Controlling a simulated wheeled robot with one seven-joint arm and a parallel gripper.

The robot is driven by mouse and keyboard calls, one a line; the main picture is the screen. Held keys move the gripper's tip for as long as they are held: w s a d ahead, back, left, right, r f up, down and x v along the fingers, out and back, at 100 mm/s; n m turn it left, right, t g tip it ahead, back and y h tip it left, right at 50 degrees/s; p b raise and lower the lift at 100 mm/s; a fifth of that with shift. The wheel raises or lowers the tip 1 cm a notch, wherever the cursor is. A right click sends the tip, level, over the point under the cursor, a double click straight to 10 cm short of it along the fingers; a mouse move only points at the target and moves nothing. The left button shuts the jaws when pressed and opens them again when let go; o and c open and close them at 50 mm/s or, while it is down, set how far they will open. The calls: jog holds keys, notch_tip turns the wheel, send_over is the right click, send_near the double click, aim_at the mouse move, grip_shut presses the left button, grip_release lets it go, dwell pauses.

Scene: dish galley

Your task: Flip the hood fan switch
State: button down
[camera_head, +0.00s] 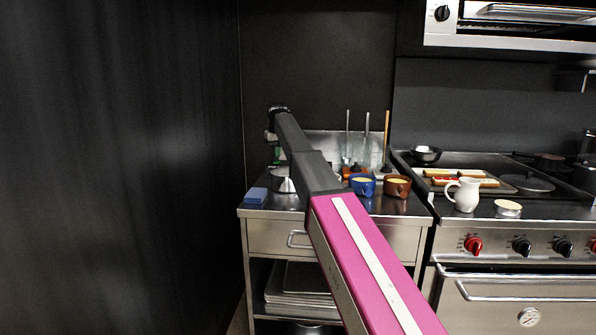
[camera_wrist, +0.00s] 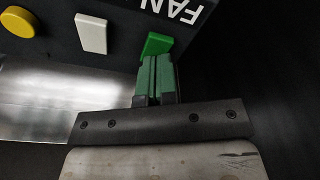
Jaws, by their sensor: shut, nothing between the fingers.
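In the wrist view a dark panel carries a green rocker switch (camera_wrist: 157,43), with a white FAN label (camera_wrist: 176,8), upside down, close by it. My gripper (camera_wrist: 157,60) is shut and empty. Its green fingertips are right at the near edge of the green switch; whether they touch it I cannot tell. They hide part of the switch, and its on or off position is not clear. In the head view my arm reaches to the back left, above the steel counter (camera_head: 385,207). The switch panel cannot be made out there.
A white rocker (camera_wrist: 91,33) and a yellow round button (camera_wrist: 18,20) sit beside the green switch. On the counter stand a blue cup (camera_head: 362,186), a brown cup (camera_head: 397,187) and a blue sponge (camera_head: 256,195). A dark wall (camera_head: 120,170) fills the left.

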jog(key=shift+f, duration=1.15)
dwell(0.8)
jog(key=shift+r, duration=3.5)
